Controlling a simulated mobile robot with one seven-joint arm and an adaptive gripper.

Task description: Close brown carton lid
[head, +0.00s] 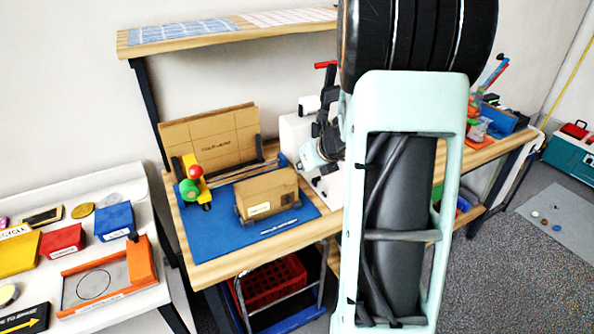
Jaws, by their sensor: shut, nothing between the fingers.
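The brown carton (267,195) stands on a blue mat (210,237) on the wooden bench. Its top looks flat, and I see no flap clearly standing up, but the lid's exact state is too small to tell. Dark brackets sit at its sides. My gripper (326,130) is a small dark shape behind and to the right of the carton, apart from it. It appears shut and empty. My arm fills the right-centre of the view and hides part of the bench.
Large flat cardboard (210,138) stands upright behind the carton. A yellow, red and green toy (193,183) is left of it. A red crate (270,285) sits below the bench. A white table (140,306) with coloured boxes is at left. The mat's front is clear.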

